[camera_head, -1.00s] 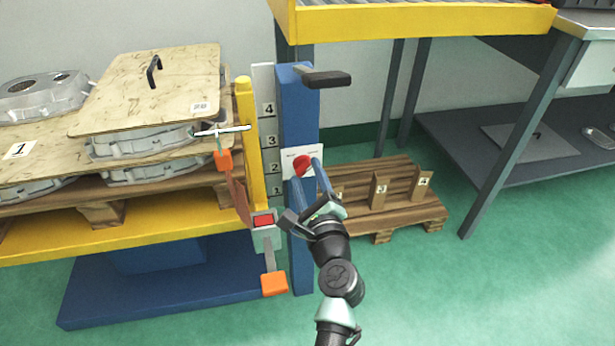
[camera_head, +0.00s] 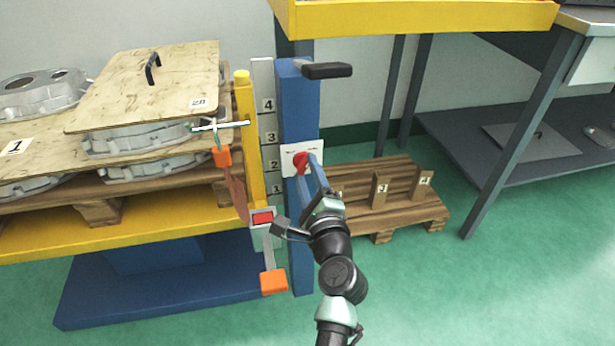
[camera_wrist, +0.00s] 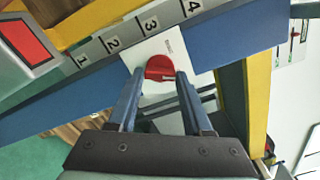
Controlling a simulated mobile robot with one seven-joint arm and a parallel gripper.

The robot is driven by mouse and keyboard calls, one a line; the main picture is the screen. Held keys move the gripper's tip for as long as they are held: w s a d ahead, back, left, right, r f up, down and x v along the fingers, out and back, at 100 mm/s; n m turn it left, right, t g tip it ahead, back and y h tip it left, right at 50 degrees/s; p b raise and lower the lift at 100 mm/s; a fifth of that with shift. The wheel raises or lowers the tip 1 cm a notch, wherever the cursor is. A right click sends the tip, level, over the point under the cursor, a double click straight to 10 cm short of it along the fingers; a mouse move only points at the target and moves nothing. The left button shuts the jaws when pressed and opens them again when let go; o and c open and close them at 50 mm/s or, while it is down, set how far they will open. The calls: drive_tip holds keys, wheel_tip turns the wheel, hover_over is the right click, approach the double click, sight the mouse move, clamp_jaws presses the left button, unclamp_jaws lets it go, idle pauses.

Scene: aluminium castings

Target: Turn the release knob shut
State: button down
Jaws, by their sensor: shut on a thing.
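The red release knob (camera_head: 301,161) sits on a white plate (camera_head: 288,148) on the front of the blue post (camera_head: 298,100). My gripper (camera_head: 312,163) reaches up to it from below right, its blue fingers hiding part of the knob. In the wrist view the knob (camera_wrist: 160,68) lies between the two fingertips of my gripper (camera_wrist: 159,76), and the jaws are shut on it. The white plate (camera_wrist: 178,46) shows behind it with small print too small to read.
A number scale (camera_head: 265,90) and a yellow bar (camera_head: 246,130) run beside the post. A red-faced box (camera_head: 263,218) and orange-ended lever (camera_head: 273,283) are left of my arm. A black handle (camera_head: 327,70) juts out above. A wooden pallet (camera_head: 405,215) lies at right.

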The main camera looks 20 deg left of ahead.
drive_tip(key=n+b, duration=0.3)
drive_tip(key=n, duration=0.4)
drive_tip(key=shift+f+b, duration=0.15)
drive_tip(key=shift+b, duration=0.2)
drive_tip(key=n+b, duration=0.2)
drive_tip(key=n, duration=0.2)
drive_tip(key=shift+n, duration=0.4)
drive_tip(key=shift+n+b, duration=0.9)
drive_tip(key=shift+n, duration=0.5)
drive_tip(key=shift+c, duration=1.6)
unclamp_jaws()
drive_tip(key=shift+s+r, duration=0.1)
drive_tip(key=shift+r, duration=0.1)
drive_tip(key=p+v, duration=0.3)
drive_tip(key=v, duration=0.9)
drive_tip(key=shift+s+d+p, duration=0.25)
drive_tip(key=shift+s+p, duration=0.05)
drive_tip(key=shift+p, duration=0.05)
